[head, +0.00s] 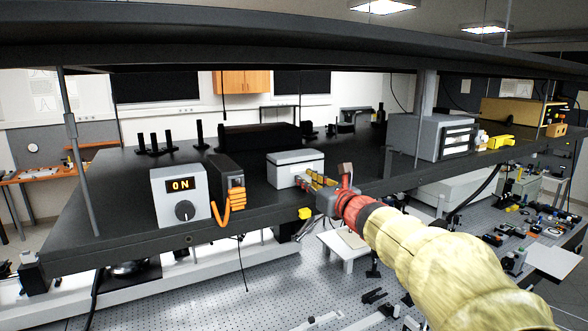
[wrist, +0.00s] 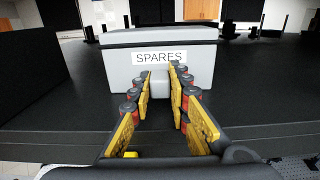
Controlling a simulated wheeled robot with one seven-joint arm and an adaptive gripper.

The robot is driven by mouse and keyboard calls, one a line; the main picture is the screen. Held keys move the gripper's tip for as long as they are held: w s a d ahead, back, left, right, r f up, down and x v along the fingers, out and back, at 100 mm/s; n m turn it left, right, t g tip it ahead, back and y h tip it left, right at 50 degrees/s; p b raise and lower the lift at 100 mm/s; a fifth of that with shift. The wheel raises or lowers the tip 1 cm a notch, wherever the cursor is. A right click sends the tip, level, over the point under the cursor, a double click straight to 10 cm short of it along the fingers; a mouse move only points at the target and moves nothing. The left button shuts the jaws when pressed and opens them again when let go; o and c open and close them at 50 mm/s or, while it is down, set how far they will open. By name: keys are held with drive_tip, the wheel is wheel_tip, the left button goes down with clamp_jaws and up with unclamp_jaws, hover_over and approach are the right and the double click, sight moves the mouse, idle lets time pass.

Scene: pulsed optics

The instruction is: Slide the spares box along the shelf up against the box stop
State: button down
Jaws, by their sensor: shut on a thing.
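The spares box (head: 290,176) is a light grey box with a lid, standing on the black shelf (head: 120,195) near its front edge. In the wrist view the spares box (wrist: 113,68) fills the top middle and bears a white "SPARES" label. My gripper (head: 314,181) reaches it from the front right. In the wrist view my gripper's yellow fingers (wrist: 160,78) are shut on the grey grip at the box's front. A black upright block (head: 222,174), perhaps the box stop, stands to the left, apart from the box. It also shows in the wrist view (wrist: 32,60).
A grey drawer unit (head: 430,135) stands to the right. An upper shelf runs overhead. The shelf between box and block looks clear.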

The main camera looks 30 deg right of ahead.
sight(268, 197)
drive_tip(key=shift+a+r, duration=0.1)
drive_tip(key=shift+a, duration=0.05)
drive_tip(key=shift+s+a+b, duration=0.2)
drive_tip(key=shift+a+b, duration=3.45)
drive_tip(key=shift+a, duration=1.35)
drive_tip(key=shift+a+b, duration=0.5)
drive_tip(key=shift+a, duration=0.2)
drive_tip(key=c, duration=1.8)
unclamp_jaws()
drive_tip(key=shift+o, duration=0.9)
drive_tip(key=shift+f, duration=0.2)
